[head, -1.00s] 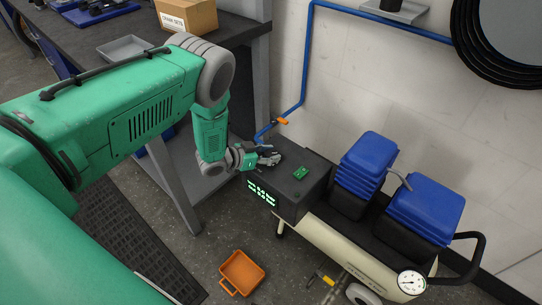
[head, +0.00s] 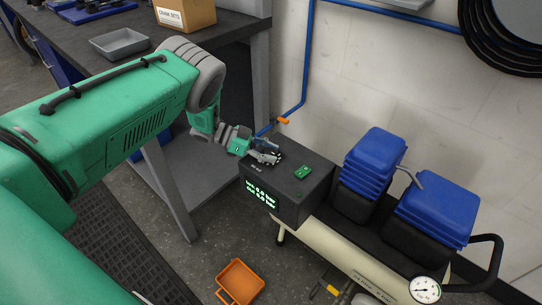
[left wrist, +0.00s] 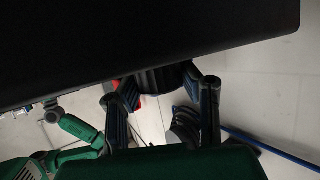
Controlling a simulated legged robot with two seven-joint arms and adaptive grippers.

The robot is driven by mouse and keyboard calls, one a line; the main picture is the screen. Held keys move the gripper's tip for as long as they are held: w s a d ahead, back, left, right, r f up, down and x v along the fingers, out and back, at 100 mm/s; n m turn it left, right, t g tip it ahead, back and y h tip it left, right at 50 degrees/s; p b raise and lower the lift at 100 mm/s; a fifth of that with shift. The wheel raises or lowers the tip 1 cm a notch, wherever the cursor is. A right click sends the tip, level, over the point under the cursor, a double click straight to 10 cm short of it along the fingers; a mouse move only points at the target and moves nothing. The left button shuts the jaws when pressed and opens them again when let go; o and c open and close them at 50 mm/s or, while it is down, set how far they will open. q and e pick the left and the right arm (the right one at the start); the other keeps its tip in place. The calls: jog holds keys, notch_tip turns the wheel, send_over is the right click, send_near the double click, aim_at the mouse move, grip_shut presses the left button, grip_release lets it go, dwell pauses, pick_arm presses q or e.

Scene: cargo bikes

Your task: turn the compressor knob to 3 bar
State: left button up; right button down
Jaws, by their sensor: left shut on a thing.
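The compressor's black control box (head: 314,190) sits on the left end of its cream tank (head: 355,262). Its front display (head: 260,194) glows green with two lines in bar; the digits look like 0.0 but are small. My left gripper (head: 268,157) is at the back left of the box top and hides the knob in the head view. In the left wrist view a dark round knob (left wrist: 162,78) sits between the two fingers of my left gripper (left wrist: 163,92), which is shut on it.
A small green piece (head: 303,172) lies on the box top. Blue ribbed covers (head: 375,150) and a round gauge (head: 425,289) are to the right. A blue pipe with an orange valve handle (head: 282,121) runs behind. An orange bin (head: 240,281) lies on the floor; the workbench (head: 235,30) is at left.

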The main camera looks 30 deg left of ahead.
pick_arm(q)
jog(key=shift+a, duration=0.15)
jog(key=o, duration=1.2)
jog(key=shift+a, duration=0.1)
jog(key=shift+s+a+r, duration=0.1)
jog(key=shift+a+r, duration=0.1)
jog(key=shift+a, duration=0.1)
jog(key=v, duration=1.1)
jog(key=shift+a+f, duration=0.1)
jog(key=shift+f, duration=0.05)
